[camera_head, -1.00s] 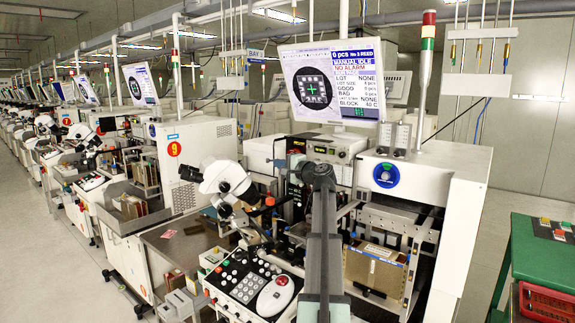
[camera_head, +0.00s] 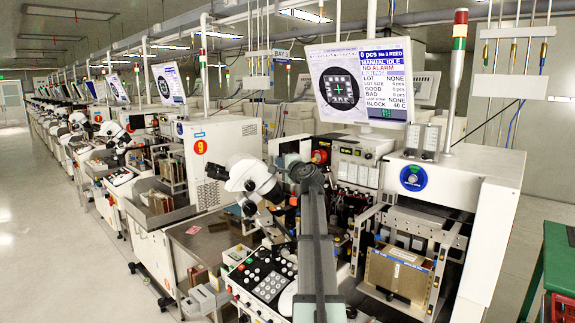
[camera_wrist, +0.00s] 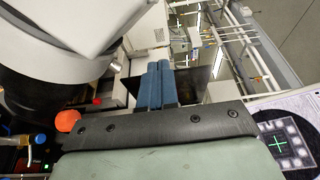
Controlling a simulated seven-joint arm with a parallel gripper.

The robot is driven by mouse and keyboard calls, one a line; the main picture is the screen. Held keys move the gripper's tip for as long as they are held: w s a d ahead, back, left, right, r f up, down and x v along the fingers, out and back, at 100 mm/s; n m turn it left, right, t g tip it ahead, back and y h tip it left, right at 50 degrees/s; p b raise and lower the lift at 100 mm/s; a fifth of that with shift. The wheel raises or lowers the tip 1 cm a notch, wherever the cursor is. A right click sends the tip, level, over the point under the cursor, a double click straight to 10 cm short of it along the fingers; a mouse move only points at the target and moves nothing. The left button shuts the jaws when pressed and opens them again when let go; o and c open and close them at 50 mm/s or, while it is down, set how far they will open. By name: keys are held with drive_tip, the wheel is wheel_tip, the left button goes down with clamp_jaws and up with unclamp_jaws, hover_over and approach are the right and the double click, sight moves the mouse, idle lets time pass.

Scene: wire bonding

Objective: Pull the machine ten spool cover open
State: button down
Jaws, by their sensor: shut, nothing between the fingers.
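Machine ten (camera_head: 475,205) is the nearest white machine, with a screen above it. I cannot pick out its spool cover for certain, as my arm stands in front of part of the machine. In the wrist view my gripper (camera_wrist: 159,66) has its two blue fingers side by side, shut with nothing between them. In the head view my arm rises in front of the machine and hides the fingertips. A white and black microscope (camera_head: 250,182) is left of my arm; its large body (camera_wrist: 85,50) fills the upper left of the wrist view.
The screen (camera_head: 358,82) shows at the lower right of the wrist view. An orange knob (camera_wrist: 67,121) is close to my gripper's left side. A button panel (camera_head: 262,280) and a brown box in a rack (camera_head: 398,272) lie low. Machine nine (camera_head: 212,150) is to the left.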

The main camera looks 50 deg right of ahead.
drive_tip(key=shift+w+a, duration=0.15)
drive_tip(key=shift+w, duration=0.45)
idle(0.3)
